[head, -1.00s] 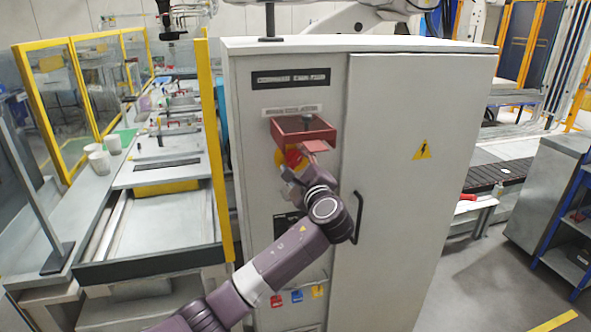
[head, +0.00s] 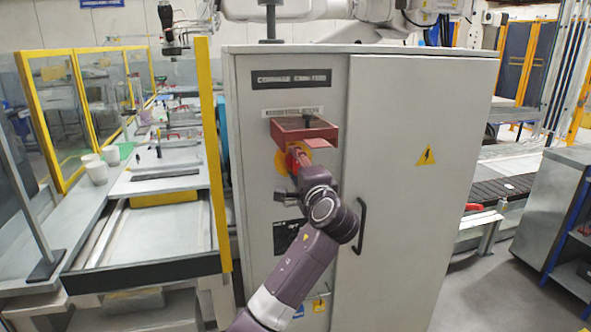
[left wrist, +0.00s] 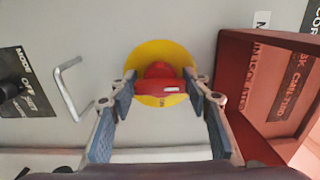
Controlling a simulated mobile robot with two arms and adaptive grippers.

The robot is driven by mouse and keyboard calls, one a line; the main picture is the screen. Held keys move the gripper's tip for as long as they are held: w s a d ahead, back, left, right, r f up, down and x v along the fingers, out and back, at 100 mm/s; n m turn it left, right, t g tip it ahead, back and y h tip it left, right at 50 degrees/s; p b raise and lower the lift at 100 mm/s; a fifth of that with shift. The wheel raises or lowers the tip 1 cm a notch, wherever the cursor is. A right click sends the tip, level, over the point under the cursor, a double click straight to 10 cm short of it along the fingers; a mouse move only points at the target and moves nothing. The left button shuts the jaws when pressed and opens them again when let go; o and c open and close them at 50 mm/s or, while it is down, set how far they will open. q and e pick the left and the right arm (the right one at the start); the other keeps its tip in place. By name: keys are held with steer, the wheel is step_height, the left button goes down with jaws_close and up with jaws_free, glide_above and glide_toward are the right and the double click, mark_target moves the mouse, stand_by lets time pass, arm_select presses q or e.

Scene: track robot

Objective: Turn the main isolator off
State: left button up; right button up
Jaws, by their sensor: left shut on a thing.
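The main isolator is a red handle (left wrist: 158,88) on a round yellow plate (left wrist: 161,54) on the front of the grey cabinet (head: 400,200). The yellow plate (head: 281,160) shows partly in the head view, behind my gripper. My left gripper (head: 298,165) is at the handle, just below a red box (head: 306,132) that juts from the cabinet. In the left wrist view my left gripper (left wrist: 162,88) has a fingertip at each end of the red handle and is shut on it. A white mark shows on the handle. My right gripper is not in view.
The red box (left wrist: 262,95) is close beside one finger in the left wrist view. A bar door handle (head: 360,226) is right of my wrist. A black labelled panel (head: 288,237) is below the isolator. A yellow post (head: 211,150) stands left of the cabinet.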

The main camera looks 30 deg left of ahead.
arm_select(q)
steer(key=shift+f, duration=0.1)
stand_by(0.3)
steer(key=o, duration=0.8)
steer(key=v, duration=1.2)
steer(key=shift+s, duration=0.1)
